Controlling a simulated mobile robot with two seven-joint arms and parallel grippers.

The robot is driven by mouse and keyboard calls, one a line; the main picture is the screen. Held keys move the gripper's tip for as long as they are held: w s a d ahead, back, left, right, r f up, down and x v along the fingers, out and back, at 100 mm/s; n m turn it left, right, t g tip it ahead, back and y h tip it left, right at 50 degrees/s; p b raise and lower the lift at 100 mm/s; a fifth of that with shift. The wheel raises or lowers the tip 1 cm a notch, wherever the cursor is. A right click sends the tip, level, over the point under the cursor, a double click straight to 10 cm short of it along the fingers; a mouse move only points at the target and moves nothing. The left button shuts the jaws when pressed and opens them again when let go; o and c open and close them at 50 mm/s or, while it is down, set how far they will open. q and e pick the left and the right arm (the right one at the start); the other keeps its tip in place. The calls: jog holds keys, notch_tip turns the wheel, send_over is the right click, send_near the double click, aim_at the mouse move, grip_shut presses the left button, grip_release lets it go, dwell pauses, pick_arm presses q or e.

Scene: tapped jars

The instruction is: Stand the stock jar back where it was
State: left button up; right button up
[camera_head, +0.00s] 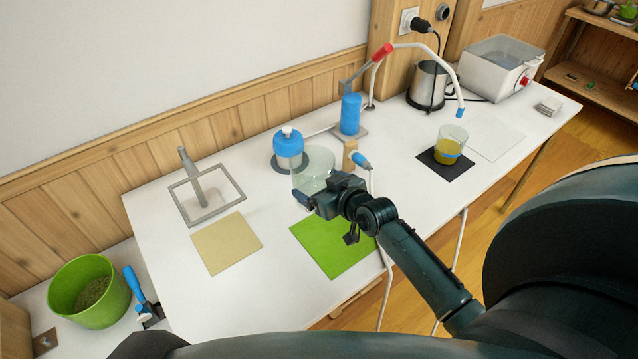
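A clear glass jar (311,166) is at my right gripper (308,193), near the middle of the table. One finger shows at the jar's near lower side; the other is hidden. The gripper appears shut on the jar, and I cannot tell whether its base touches the table. No liquid shows in it. I cannot tell by looks which is the stock jar. My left gripper is out of view.
A green mat (322,250) lies below my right gripper, a tan mat (227,243) to its left. A grey frame stand (207,196) and green bowl (112,310) are further left. A beaker of yellow liquid (448,147) stands on a black mat (458,172) to the right.

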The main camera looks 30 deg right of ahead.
jog(key=shift+f+b, duration=0.7)
jog(key=shift+f, duration=0.15)
jog(key=shift+f+b, duration=0.6)
jog(key=shift+f, duration=0.25)
notch_tip(320, 180, down, 2)
jog(key=shift+b, duration=0.7)
jog(key=shift+f, duration=0.15)
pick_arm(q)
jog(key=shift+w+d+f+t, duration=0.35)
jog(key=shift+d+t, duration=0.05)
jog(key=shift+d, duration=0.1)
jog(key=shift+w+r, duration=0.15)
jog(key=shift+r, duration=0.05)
